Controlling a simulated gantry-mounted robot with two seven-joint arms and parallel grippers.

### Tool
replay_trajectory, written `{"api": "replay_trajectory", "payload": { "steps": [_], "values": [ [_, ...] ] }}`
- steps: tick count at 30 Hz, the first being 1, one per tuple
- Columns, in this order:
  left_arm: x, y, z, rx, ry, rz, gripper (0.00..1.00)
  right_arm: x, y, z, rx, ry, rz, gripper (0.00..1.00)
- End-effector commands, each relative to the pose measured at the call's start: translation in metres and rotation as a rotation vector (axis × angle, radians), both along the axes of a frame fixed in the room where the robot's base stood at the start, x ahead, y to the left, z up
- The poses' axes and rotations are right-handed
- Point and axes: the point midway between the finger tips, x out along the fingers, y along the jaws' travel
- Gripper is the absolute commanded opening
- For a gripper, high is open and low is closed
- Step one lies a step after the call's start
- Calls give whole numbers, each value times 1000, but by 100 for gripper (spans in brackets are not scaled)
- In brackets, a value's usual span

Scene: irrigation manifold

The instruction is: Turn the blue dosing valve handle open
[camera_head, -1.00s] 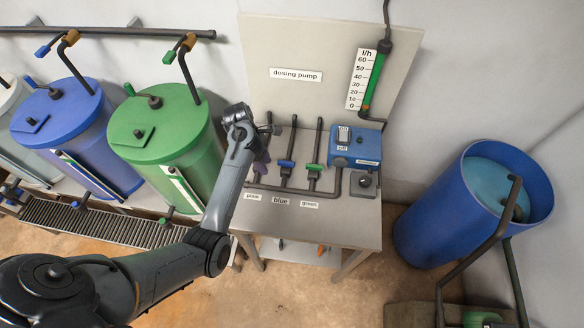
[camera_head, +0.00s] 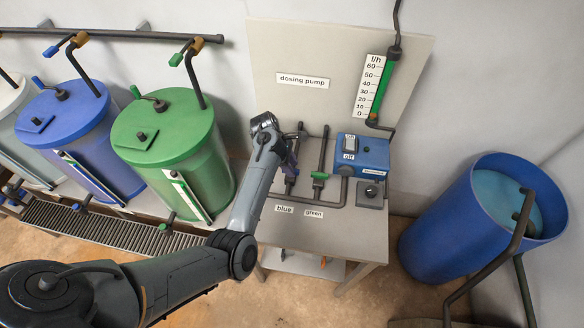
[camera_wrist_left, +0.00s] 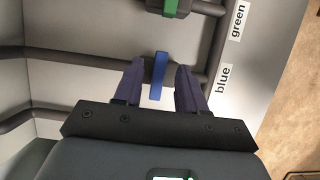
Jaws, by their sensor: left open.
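The blue dosing valve handle (camera_wrist_left: 157,76) shows in the left wrist view as a short blue bar lying crosswise to its dark pipe (camera_wrist_left: 90,60). My left gripper (camera_wrist_left: 160,82) is open, with one purple finger on each side of the handle; I cannot tell whether either touches it. In the head view my left gripper (camera_head: 286,162) is over the blue pipe line and mostly hides the handle. The "blue" label (camera_head: 284,209) is in front of that line. My right gripper is not in view.
The green valve handle (camera_head: 320,175) is close on the right, crosswise to its pipe. Beyond it stand the blue dosing pump (camera_head: 372,153) and a flow gauge (camera_head: 370,85). Green (camera_head: 165,130) and blue (camera_head: 65,115) tanks are left of my arm.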

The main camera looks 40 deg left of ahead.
Motion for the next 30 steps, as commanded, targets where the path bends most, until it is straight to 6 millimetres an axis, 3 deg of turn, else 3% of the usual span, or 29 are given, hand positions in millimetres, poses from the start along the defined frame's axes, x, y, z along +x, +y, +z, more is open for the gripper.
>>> {"api": "replay_trajectory", "payload": {
  "steps": [5, 14, 23, 30],
  "values": [
    [2, -4, -11, -1, 0, 0, 40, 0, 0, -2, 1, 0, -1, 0],
    [3, -5, -12, 0, -1, 0, 40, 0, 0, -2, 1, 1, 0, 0],
    [2, -5, -12, 0, 0, 0, 0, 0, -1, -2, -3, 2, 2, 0],
    [2, -5, -12, 0, 0, -4, 0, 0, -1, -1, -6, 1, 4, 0]
  ]
}}
